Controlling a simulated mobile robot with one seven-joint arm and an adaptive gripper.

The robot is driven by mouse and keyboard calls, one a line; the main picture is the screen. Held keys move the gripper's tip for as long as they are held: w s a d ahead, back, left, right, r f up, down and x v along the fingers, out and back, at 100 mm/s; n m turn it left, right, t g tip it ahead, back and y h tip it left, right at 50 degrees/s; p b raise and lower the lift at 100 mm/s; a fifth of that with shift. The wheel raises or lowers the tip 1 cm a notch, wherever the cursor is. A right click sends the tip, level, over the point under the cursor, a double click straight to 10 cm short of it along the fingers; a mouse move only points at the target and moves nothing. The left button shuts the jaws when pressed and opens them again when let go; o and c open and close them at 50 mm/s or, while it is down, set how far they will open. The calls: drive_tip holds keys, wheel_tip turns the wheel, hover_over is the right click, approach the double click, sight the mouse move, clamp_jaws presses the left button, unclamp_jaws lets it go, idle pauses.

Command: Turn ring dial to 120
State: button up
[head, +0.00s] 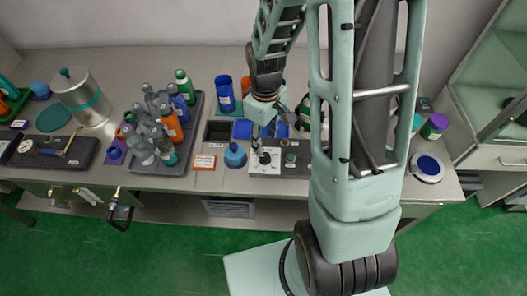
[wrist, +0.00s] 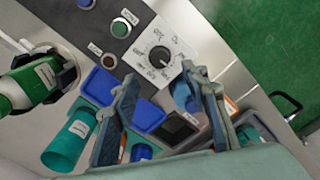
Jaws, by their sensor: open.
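The ring dial is a dark round knob (wrist: 159,56) on a white panel with small printed marks around it; the marks are too small to read. In the head view the knob (head: 265,157) sits on the front of the bench-top control panel (head: 257,169). My gripper (wrist: 160,78) is open, its two fingers apart on either side of the view below the dial. In the head view my gripper (head: 262,138) hangs just above and behind the knob. It appears empty, and no contact with the dial shows. The dial's exact setting cannot be read.
A blue squat bottle (head: 235,155) stands close left; a rack of bottles (head: 185,158) is farther left. A green-white bottle (wrist: 37,82) stands near the panel.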

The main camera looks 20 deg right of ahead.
sight(265, 156)
wheel_tip(265, 156, down, 8)
drive_tip(key=shift+r, duration=0.15)
idle(0.4)
clamp_jaws()
